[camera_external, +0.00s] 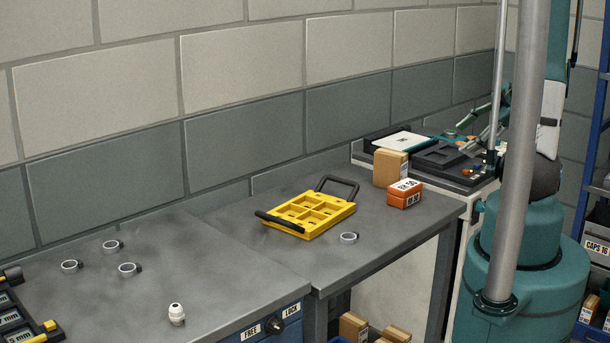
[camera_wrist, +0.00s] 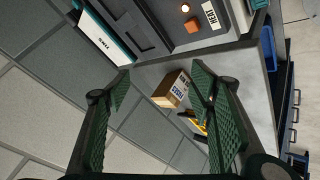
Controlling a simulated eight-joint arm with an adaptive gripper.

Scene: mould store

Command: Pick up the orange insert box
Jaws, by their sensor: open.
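The orange insert box (camera_external: 405,193) sits on the grey bench near its right end, in the external view. It has white labels on its top and side, and stands just in front of a tan cardboard box (camera_external: 390,167). My gripper (camera_wrist: 160,69) is open in the wrist view, with nothing between its green ribbed fingers. The cardboard box (camera_wrist: 171,88) shows beyond the fingers. A yellow-orange patch beside the right finger is partly hidden; I cannot tell whether the orange box is in it. In the external view my arm is at the right, partly behind a pole.
A yellow tray (camera_external: 306,213) with black handles lies left of the orange box. A bench unit (camera_external: 445,163) with dark equipment stands behind. A vertical metal pole (camera_external: 519,150) rises at the right.

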